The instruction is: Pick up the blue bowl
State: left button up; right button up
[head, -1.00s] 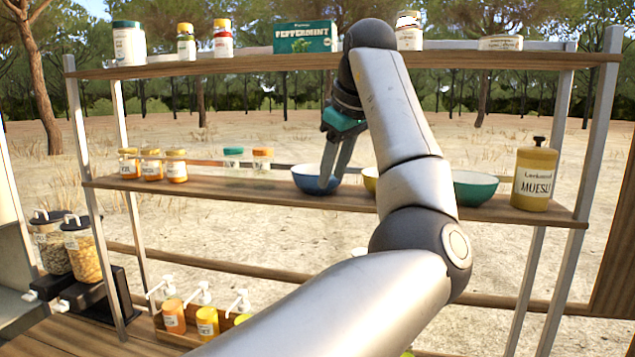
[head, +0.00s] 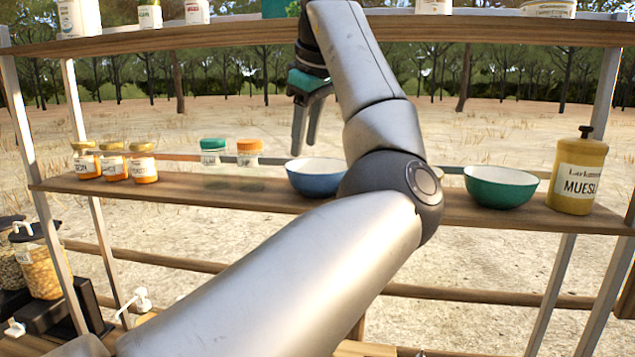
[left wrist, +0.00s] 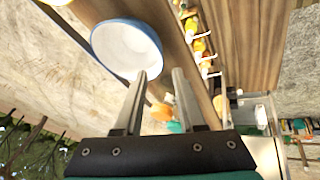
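The blue bowl (head: 314,180) stands upright on the middle wooden shelf, its right edge partly hidden by my left arm. My left gripper (head: 305,138) is above the bowl, fingers pointing down, open and empty. In the left wrist view, the bowl (left wrist: 125,48) lies just beyond and to the left of the two spread fingertips (left wrist: 162,73). Its white inside faces the camera and nothing is between the fingers. Whether a fingertip touches the rim is hard to tell. My right gripper is not in view.
A green bowl (head: 500,187) and a muesli jar (head: 577,175) stand right of my arm on the shelf. Several small jars (head: 115,163) stand to the left. The upper shelf (head: 200,38) runs close to my left gripper and arm.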

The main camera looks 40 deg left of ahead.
aim_at(299, 173)
pick_arm(q)
jog(key=shift+p+x, duration=0.75)
jog(key=shift+x, duration=3.35)
jog(key=shift+s, duration=0.15)
grip_shut()
